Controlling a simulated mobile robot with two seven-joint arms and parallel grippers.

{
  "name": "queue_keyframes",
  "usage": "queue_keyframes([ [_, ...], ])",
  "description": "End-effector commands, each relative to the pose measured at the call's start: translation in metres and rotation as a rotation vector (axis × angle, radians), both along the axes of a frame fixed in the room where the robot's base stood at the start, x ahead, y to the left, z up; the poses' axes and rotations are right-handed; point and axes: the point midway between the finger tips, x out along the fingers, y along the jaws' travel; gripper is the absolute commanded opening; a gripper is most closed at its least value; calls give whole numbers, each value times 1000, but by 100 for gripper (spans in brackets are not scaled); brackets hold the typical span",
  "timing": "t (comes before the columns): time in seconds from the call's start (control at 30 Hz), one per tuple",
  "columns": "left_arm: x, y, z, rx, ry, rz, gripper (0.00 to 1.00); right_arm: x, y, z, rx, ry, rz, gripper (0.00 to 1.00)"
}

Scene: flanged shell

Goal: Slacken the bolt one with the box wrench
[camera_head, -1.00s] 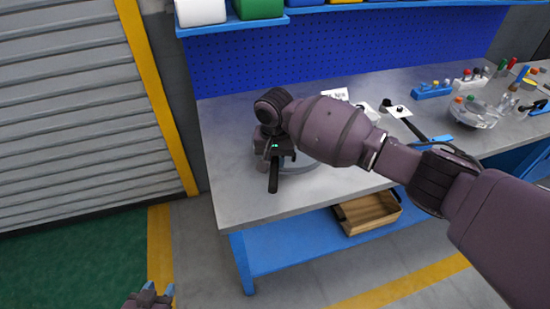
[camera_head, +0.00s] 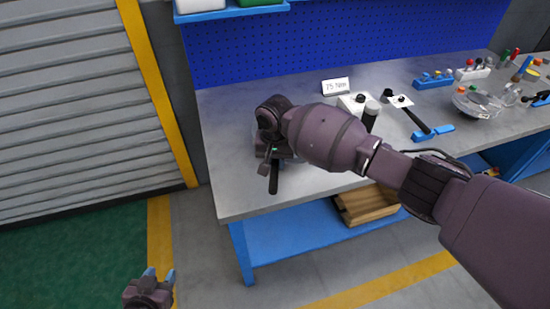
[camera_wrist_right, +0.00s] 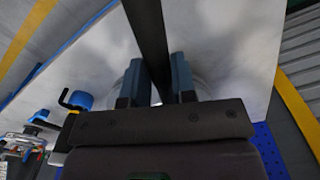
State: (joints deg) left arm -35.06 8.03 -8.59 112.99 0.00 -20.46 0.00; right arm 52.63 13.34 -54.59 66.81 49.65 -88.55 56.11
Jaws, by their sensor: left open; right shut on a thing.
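The box wrench shows as a black bar (camera_head: 273,178) hanging out below my right gripper (camera_head: 274,155), over the front left of the workbench. In the right wrist view the black bar (camera_wrist_right: 147,35) runs between the two blue fingers of my right gripper (camera_wrist_right: 156,82), which is shut on it. A pale rounded surface behind the fingers may be part of the flanged shell. Bolt one and the wrench's ring end are hidden by my gripper and wrist. My left gripper (camera_head: 150,286) is open and empty, low over the floor, away from the bench.
The grey workbench (camera_head: 228,190) has a sign (camera_head: 336,86), a black-handled tool (camera_head: 416,122), a clear bowl (camera_head: 478,104) and blue holders (camera_head: 434,80) to the right. A wooden crate (camera_head: 368,206) sits on the lower shelf. The bench's left end is clear.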

Motion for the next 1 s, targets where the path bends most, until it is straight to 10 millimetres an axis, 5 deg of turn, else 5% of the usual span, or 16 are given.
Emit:
queue_keyframes([
  [1.0,-3,0,7,1,12,0,43,0,0,1,1,-1,1,0],
])
